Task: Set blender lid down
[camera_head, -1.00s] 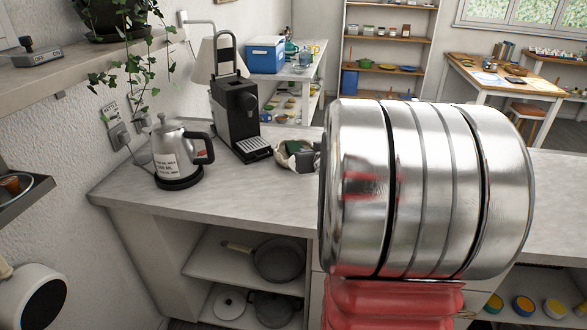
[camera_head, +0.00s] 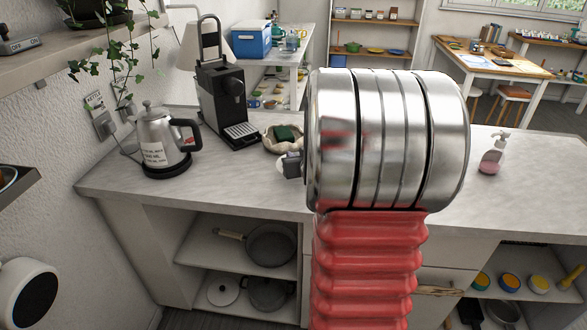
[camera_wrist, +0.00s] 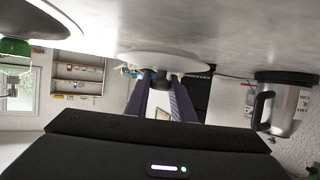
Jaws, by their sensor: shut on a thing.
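The blender lid (camera_wrist: 165,62) is a white, round disc between my fingertips in the upside-down wrist view. My gripper (camera_wrist: 160,90) is shut on it, close to the grey worktop (camera_wrist: 235,35). I cannot tell whether the lid touches the worktop. In the head view my gripper (camera_head: 291,165) pokes out left of my metal arm link, above the worktop (camera_head: 240,180). Only a small pale part of the lid (camera_head: 282,169) shows there; my arm hides the rest.
A cream basket (camera_head: 270,143) with a green item (camera_head: 288,132) sits just behind my gripper. A black coffee machine (camera_head: 222,100) and a steel kettle (camera_head: 160,140) stand to the left. A soap bottle (camera_head: 493,153) stands on the right. Worktop before the kettle is clear.

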